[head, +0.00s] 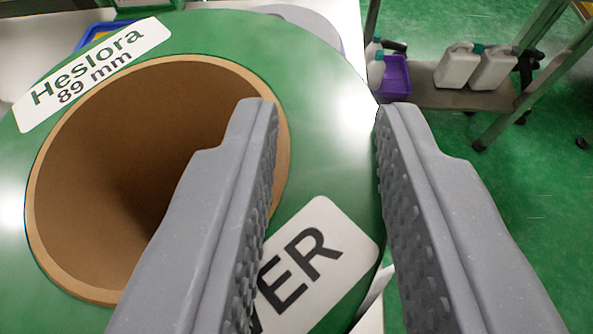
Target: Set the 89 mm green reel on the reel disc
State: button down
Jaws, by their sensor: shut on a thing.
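The green reel (325,150) fills the left and middle of the head view, close to me. It has a brown cardboard core (100,170) and a white label (90,72) reading "Heslora 89 mm". A second white label on it is partly hidden and shows "VER". My gripper (322,105) is shut on the reel's wall, with the left finger at the core's opening and the right finger against the outer edge. A grey rounded surface (318,22) shows behind the reel's far edge; I cannot tell whether it is the reel disc. What lies under the reel is hidden.
A blue tray (88,36) shows behind the reel on a pale surface at the top left. At the right, a low shelf (430,97) holds white jugs (457,66) and a purple bin (396,76). Green floor (545,180) is open at the right.

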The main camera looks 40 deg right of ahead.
jog(key=shift+f+b, duration=0.9)
jog(key=shift+f, duration=1.95)
jog(key=c, duration=1.2)
grip_release()
jog(key=shift+o, duration=0.2)
jog(key=p+v, duration=0.2)
jog(key=v, duration=1)
